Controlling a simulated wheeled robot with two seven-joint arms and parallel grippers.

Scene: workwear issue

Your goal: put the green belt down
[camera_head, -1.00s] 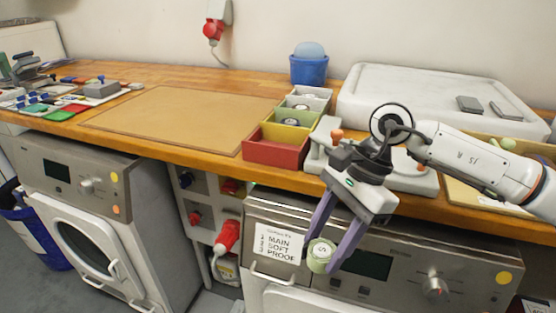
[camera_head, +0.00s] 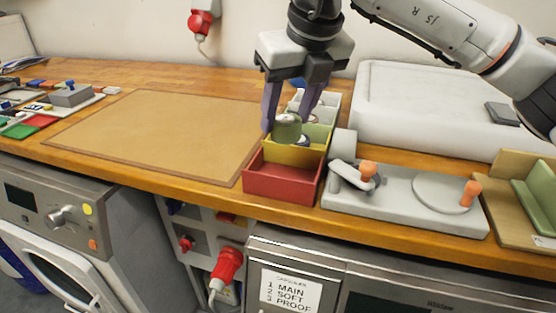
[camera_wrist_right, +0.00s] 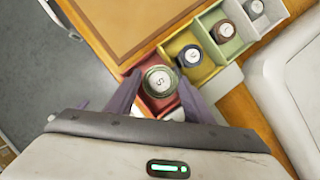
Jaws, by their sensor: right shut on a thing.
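The green belt (camera_head: 287,129) is a small coiled roll with an S on its pale top, which shows in the wrist view (camera_wrist_right: 159,81). My right gripper (camera_head: 287,125) is shut on it and points down, holding it above the sorting box. In the wrist view the roll is over the red compartment (camera_wrist_right: 164,103). In the head view it overlaps the yellow compartment (camera_head: 295,153) behind the red one (camera_head: 283,183). The red compartment looks otherwise empty. My left gripper is not in view.
A dark blue roll (camera_wrist_right: 190,56) sits in the yellow compartment, a brown one (camera_wrist_right: 224,31) in the green and a grey one (camera_wrist_right: 254,8) in the white. A grey fixture with orange knobs (camera_head: 405,196) stands right. The tan mat (camera_head: 150,130) at left is clear.

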